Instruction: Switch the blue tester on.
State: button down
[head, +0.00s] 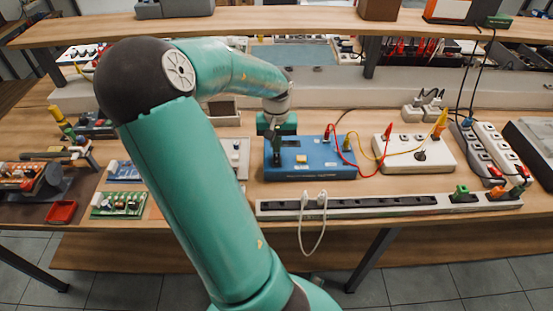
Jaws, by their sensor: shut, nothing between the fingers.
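The blue tester (325,170) is a flat blue box on the wooden workbench, right of my arm in the head view. A pale label strip, a small yellowish part and dark terminals show on it. A red lead and a yellow lead run from its right side to a white box (432,158). My gripper (277,148) points down over the left part of the tester, with its fingers together and empty. The fingertips are small and dark, so I cannot tell whether they touch the tester. The tester's switch and its position cannot be made out.
A long power strip (400,203) with a white looped cable lies along the bench front. More power strips (490,150) stand at the right. Circuit boards (120,204) and a red tray (61,212) are at the left. A wooden shelf (330,24) spans the back above the bench.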

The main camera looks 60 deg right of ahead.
aim_at(276, 155)
jog(key=shift+f, duration=0.95)
dwell(1.1)
jog(key=shift+r, duration=3.55)
jog(key=w+a+r+n+t+y, duration=0.1)
jog(key=w+a+r+n, duration=0.1)
jog(key=w+a, duration=0.35)
jog(key=w+a+r+n+t, duration=0.1)
jog(key=w+a+r+n, duration=0.1)
jog(key=a, duration=0.7)
jog(key=w+a+r+n+t+y, duration=0.1)
jog(key=w+a+r+n, duration=0.1)
jog(key=w+a, duration=0.35)
jog(key=s+a+r+n+t, duration=0.1)
jog(key=s+a+r+n, duration=0.1)
jog(key=a, duration=0.5)
jog(key=s+a+r+n+h, duration=0.1)
jog(key=s+a+r+n, duration=0.1)
jog(key=a, duration=0.6)
jog(key=s+a+r+n+t+h, duration=0.1)
jog(key=s+a+r+n, duration=0.1)
jog(key=a, duration=0.5)
jog(key=shift+a+r+n+t, duration=0.2)
jog(key=shift+a+n+t, duration=0.1)
